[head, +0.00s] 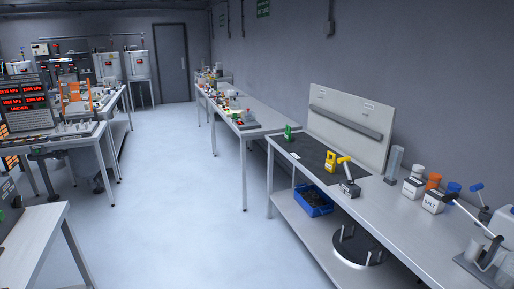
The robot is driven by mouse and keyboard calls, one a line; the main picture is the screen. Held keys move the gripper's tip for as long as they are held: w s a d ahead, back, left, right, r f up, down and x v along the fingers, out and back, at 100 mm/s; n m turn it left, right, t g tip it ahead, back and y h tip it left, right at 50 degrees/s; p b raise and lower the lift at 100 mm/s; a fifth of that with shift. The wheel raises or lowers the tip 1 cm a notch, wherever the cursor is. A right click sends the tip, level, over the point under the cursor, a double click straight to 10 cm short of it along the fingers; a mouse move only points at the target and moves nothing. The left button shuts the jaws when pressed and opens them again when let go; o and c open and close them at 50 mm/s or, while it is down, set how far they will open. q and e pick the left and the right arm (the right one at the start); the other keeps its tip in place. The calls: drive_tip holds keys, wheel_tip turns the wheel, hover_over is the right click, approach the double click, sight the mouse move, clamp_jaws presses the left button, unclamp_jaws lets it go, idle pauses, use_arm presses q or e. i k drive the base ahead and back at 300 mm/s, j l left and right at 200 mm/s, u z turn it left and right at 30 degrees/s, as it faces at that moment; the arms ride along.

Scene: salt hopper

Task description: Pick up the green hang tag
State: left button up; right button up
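A small green upright piece, which looks like the green hang tag (288,132), stands near the far left end of the right-hand bench, by the dark mat. It is small in the view and its details are hard to make out. Neither of my grippers shows in the head view.
White jars (433,203) stand farther right. A blue bin (313,201) sits on the lower shelf. The pale floor (190,200) left of the bench is clear.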

sight(288, 136)
drive_tip(key=i, duration=2.7)
drive_tip(key=i+z, duration=0.15)
drive_tip(key=i, duration=0.3)
drive_tip(key=i+j+z, duration=0.1)
drive_tip(key=i, duration=0.35)
drive_tip(key=i+j+z, duration=0.15)
drive_tip(key=i, duration=0.3)
drive_tip(key=i+j+z, duration=0.1)
drive_tip(key=i, duration=0.75)
